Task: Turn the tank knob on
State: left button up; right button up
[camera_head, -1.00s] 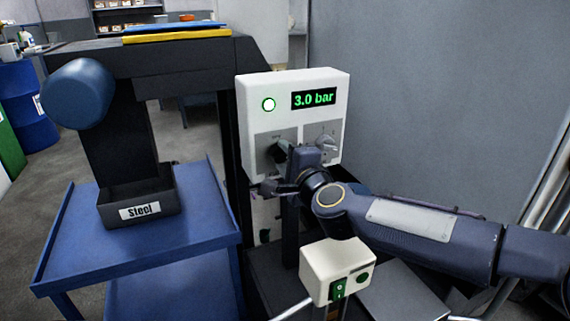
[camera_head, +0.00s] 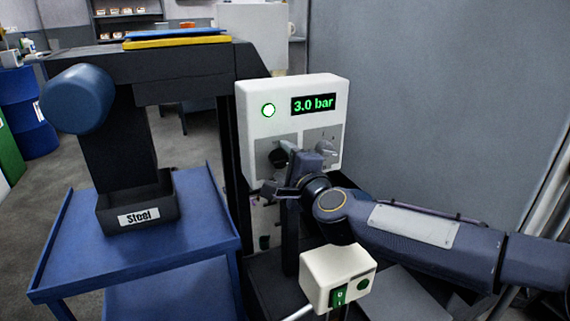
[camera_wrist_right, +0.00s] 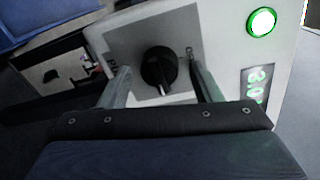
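A white control box (camera_head: 250,130) carries a lit green lamp (camera_head: 268,110) and a display (camera_head: 313,104) reading 3.0 bar. Below them are two knobs on grey plates. The left one is a black knob (camera_wrist_right: 158,66), with its white pointer towards my gripper in the right wrist view; in the head view my gripper partly covers it. The right one is a grey knob (camera_head: 325,148). I cannot read which is the tank knob. My right gripper (camera_wrist_right: 161,82) is open, its fingers on either side of the black knob. I cannot tell whether they touch it. My left gripper is not in view.
A small white switch box (camera_head: 322,275) with green buttons stands below my right arm. A blue cart (camera_head: 75,250) with a dark bin labelled Steel (camera_head: 165,208) is at the left. A grey wall (camera_head: 440,100) is at the right.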

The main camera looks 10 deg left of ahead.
jog(key=v, duration=0.7)
jog(key=shift+s+d, duration=0.25)
jog(key=shift+s, duration=0.1)
jog(key=s+d+f+n+g+h, duration=0.2)
jog(key=s+d+f+n, duration=0.25)
jog(key=d, duration=0.35)
jog(key=s+d+f+n+g+h, duration=0.1)
jog(key=s+d+f+n+g, duration=0.1)
jog(key=s+d+f+n, duration=0.5)
jog(key=s+d+f+g+h, duration=0.1)
jog(key=s+d+f+g, duration=0.1)
jog(key=s+d+f, duration=0.35)
jog(key=s+d+f+g+h, duration=0.2)
jog(key=s+d+f, duration=0.1)
jog(key=s+d, duration=0.55)
notch_tip(320, 180, up, 27)
jog(key=s+a+p, duration=0.1)
jog(key=p, duration=2.6)
jog(key=shift+s+a+g, duration=0.25)
jog(key=shift+a+g, duration=0.05)
jog(key=shift+a, duration=0.1)
jog(key=shift+r+n, duration=0.1)
jog(key=shift+n, duration=0.15)
